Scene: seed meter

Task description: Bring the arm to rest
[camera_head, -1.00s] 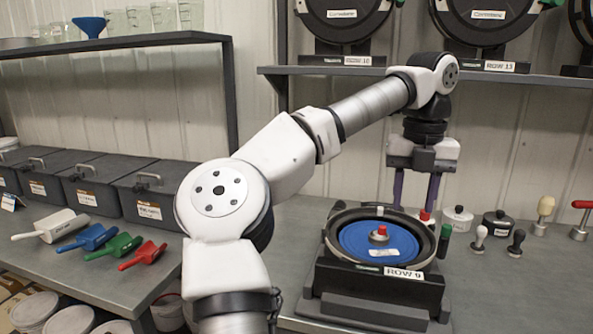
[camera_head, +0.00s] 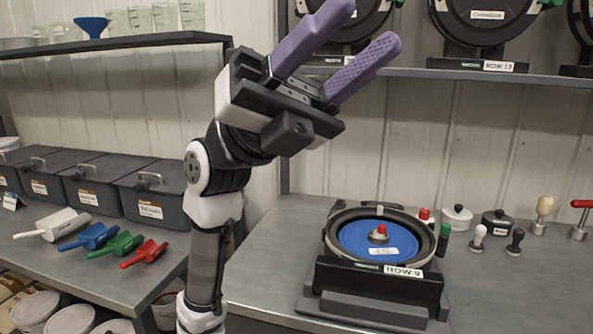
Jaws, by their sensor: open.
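My gripper (camera_head: 366,38) is raised in the upper middle of the head view, with its two purple fingers spread apart and nothing between them. The fingers point up and to the right, in front of the upper shelf. My arm (camera_head: 212,215) stands folded upright left of the middle. The seed meter labelled ROW 9 (camera_head: 382,268) sits on the bench below and to the right, apart from my gripper. Its blue disc (camera_head: 362,242) carries a red-topped knob (camera_head: 380,233) at the centre.
More meters (camera_head: 487,20) stand on the upper shelf (camera_head: 470,75), partly behind my gripper. Coloured scoops (camera_head: 113,246) and grey bins (camera_head: 93,190) are on the left bench. Hand tools (camera_head: 516,242) and small lidded pots (camera_head: 457,218) stand right of the ROW 9 meter.

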